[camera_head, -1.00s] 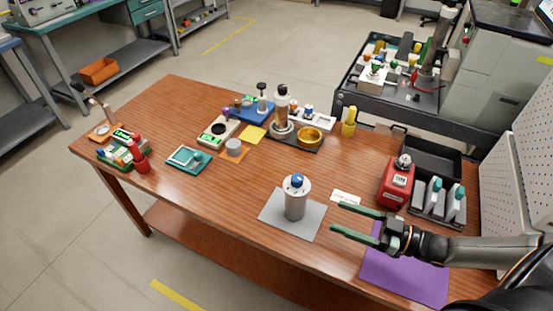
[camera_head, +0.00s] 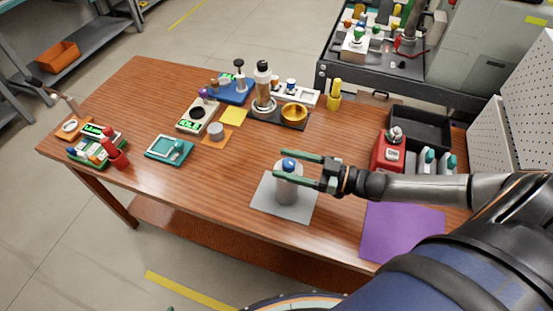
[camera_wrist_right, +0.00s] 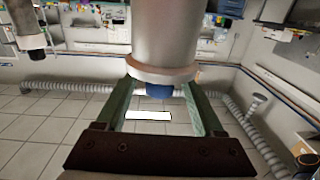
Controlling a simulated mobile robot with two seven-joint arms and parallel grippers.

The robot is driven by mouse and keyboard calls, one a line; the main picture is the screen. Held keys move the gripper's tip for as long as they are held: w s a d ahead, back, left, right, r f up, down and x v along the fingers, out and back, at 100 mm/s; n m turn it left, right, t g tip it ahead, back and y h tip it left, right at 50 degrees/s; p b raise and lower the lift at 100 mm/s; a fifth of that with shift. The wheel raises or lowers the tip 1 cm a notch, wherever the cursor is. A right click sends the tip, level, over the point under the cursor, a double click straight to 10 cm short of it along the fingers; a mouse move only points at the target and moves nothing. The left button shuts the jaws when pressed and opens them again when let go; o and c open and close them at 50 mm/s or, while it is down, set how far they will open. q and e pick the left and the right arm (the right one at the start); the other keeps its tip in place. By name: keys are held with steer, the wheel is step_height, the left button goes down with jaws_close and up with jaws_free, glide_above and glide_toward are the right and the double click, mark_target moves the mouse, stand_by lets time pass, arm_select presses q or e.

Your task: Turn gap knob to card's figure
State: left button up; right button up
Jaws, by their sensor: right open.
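A grey cylindrical unit (camera_head: 287,187) stands upright on a grey mat (camera_head: 268,206), with a blue knob (camera_head: 289,165) on its top. My right gripper (camera_head: 277,164) is open, with its fingers level with the cylinder's top. In the right wrist view the picture looks upside down; the cylinder (camera_wrist_right: 165,35) hangs from above and the blue knob (camera_wrist_right: 159,91) shows between the two green fingers (camera_wrist_right: 158,105). The fingers appear on either side of the knob; contact cannot be told. The card is not visible now, probably behind my right arm. My left gripper is not in view.
A purple mat (camera_head: 402,232) lies front right. A red device (camera_head: 389,150) and a black tray (camera_head: 420,128) stand behind my right arm. A brass bowl (camera_head: 294,113), a teal tray (camera_head: 170,148) and a red bottle (camera_head: 113,151) stand farther off. The table's front left is clear.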

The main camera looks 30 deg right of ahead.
mark_target(276, 166)
steer(key=shift+x, duration=1.55)
jaws_close()
